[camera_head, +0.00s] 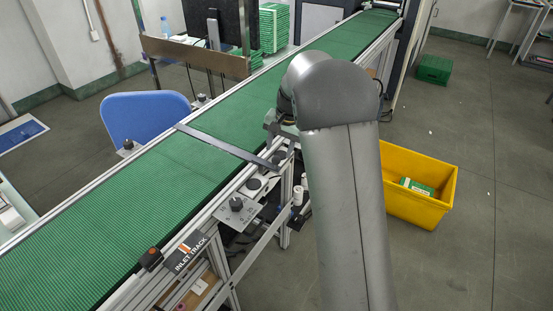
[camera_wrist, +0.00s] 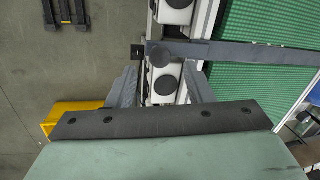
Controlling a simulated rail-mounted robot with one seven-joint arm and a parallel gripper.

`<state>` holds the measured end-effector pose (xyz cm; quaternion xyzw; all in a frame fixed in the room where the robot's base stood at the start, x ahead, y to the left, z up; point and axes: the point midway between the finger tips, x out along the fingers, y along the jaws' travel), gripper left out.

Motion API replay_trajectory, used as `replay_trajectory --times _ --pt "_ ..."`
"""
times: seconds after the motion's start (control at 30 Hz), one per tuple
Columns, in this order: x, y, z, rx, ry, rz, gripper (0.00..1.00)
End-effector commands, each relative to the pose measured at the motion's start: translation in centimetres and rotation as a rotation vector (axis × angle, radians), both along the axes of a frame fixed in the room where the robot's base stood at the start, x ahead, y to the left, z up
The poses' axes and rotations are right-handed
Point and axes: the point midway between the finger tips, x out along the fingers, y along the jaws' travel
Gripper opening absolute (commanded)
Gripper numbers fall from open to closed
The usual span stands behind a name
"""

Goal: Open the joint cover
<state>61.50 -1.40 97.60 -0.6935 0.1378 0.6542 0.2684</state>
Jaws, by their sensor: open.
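The joint cover (camera_head: 225,145) is a flat dark grey strip lying across the green conveyor belt. In the wrist view the cover (camera_wrist: 255,54) runs from the right to a rounded end or knob over the conveyor's side rail. My gripper (camera_wrist: 161,74) is open, with its two grey fingers apart. The knob end lies between and just beyond the fingertips in the picture; I cannot tell whether they touch it.
The green conveyor (camera_head: 110,205) runs diagonally, with a metal side rail and an "INLET TRACK" sign (camera_head: 187,251). A yellow bin (camera_head: 418,207) holding a green-and-white box stands on the floor to the right. A blue chair (camera_head: 147,117) stands beyond the belt. Open floor lies at the right.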

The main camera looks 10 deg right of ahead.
Motion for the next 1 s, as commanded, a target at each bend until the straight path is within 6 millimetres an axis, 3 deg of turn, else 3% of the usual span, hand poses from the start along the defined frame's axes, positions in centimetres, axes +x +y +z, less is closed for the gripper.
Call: replay_trajectory --times 0.1,0.3,0.73,0.9,1.0 --pt "0.2 0.4 -2.4 0.000 0.005 0.001 0.47" --pt "0.5 0.9 -5.0 0.000 0.002 0.001 0.47" --pt "0.6 1.0 -6.0 0.000 0.000 0.001 0.47" --pt "0.7 1.1 -6.0 0.000 -0.002 0.002 0.00" --pt "0.7 1.1 -5.9 0.001 -0.004 0.002 0.00"
